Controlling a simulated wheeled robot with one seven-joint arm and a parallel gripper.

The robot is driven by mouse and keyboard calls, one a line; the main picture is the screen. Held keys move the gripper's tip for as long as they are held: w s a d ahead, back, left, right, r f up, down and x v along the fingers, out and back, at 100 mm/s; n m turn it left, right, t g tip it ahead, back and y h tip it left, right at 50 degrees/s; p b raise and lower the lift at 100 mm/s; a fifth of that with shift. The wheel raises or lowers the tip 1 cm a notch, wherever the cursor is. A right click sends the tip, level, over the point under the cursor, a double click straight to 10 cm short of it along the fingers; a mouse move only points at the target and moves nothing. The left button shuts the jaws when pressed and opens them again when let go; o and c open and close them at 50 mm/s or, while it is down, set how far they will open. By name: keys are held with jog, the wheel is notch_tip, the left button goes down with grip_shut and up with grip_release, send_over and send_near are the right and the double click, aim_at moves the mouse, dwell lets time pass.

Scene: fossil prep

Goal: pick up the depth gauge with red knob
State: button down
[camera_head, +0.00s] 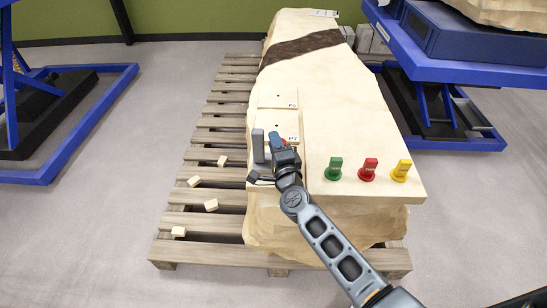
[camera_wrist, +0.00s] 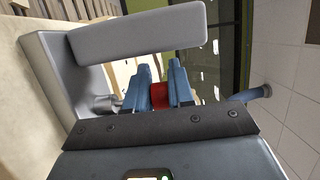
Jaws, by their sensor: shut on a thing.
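The depth gauge (camera_head: 258,146) shows as a grey upright plate at the left edge of the pale stone block. In the wrist view its grey angled body (camera_wrist: 140,38) fills the upper left, with a short silver shaft at its lower end. Its red knob (camera_wrist: 161,94) sits between my blue fingers. My gripper (camera_head: 277,142) is shut on the red knob, just right of the grey plate. It also shows in the wrist view (camera_wrist: 160,88). The wrist hides part of the gauge, and I cannot tell whether it touches the stone.
The stone block (camera_head: 345,110) rests on a wooden pallet (camera_head: 215,135). Green (camera_head: 335,168), red (camera_head: 368,169) and yellow (camera_head: 401,170) pieces stand at its near right. Flat pale plates (camera_head: 278,98) lie near the gripper. Several small chips (camera_head: 211,205) lie on the pallet. Blue lifts flank the block.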

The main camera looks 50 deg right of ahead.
dwell(0.7)
jog(key=shift+r, duration=0.2)
notch_tip(320, 180, up, 3)
jog(key=shift+r+p, duration=0.1)
jog(key=shift+p, duration=1.15)
jog(key=s+d+r+p, duration=0.3)
jog(key=s+d+r, duration=0.4)
jog(key=s+d, duration=0.1)
jog(key=w+a+f+n+t+y+b, duration=0.3)
jog(key=w+a+n+y+b, duration=0.15)
jog(key=w+a+y, duration=0.35)
jog(key=shift+h, duration=0.7)
jog(key=shift+w+a+f+b, duration=0.15)
jog(key=shift+a+f+b, duration=0.1)
jog(key=shift+f+b, duration=0.8)
jog(key=shift+w+a+f+b, duration=0.15)
jog(key=shift+a+f+b, duration=0.05)
jog(key=shift+f+b, duration=0.8)
jog(key=shift+w+a+f+b, duration=0.15)
jog(key=shift+a+f+b, duration=0.1)
jog(key=shift+f+b, duration=0.8)
jog(key=shift+f+b, duration=0.5)
jog(key=shift+b, duration=0.1)
